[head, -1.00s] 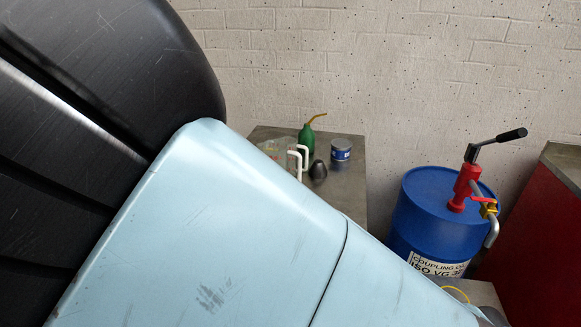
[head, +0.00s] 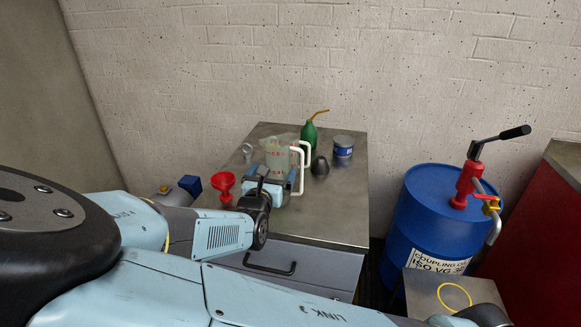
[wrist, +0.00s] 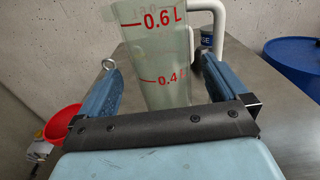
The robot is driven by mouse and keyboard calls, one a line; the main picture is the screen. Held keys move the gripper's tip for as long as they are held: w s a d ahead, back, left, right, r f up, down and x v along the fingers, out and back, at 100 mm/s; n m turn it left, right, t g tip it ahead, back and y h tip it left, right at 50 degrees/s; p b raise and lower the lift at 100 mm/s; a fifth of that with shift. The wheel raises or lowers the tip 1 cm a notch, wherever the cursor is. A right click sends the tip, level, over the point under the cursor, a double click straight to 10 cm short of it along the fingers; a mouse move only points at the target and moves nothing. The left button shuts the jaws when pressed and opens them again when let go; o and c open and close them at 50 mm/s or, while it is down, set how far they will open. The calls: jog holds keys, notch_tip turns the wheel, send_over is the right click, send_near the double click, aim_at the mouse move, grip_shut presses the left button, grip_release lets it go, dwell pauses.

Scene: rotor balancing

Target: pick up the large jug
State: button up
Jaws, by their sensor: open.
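The large jug (head: 278,156) is clear with red marks and stands on the metal-topped bench. In the wrist view the jug (wrist: 160,50) reads 0.6 L and 0.4 L and stands between my finger pads. My gripper (wrist: 162,68) is open, its blue fingers on either side of the jug with gaps visible. In the head view my gripper (head: 277,176) covers the jug's lower part. Two white handles (head: 306,152) show at the jug's right; whether one belongs to a second jug behind is unclear.
On the bench (head: 335,215) stand a green oil can (head: 308,136), a dark egg-shaped object (head: 320,166), a blue-labelled tin (head: 343,148) and a small ring (head: 247,150). A red funnel (head: 223,183) is left of my gripper. A blue drum (head: 425,225) with a pump stands right.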

jog(key=shift+w+d, duration=0.25)
jog(key=shift+w, duration=1.1)
jog(key=shift+w+d, duration=0.2)
jog(key=shift+w, duration=1.1)
jog(key=c, duration=1.1)
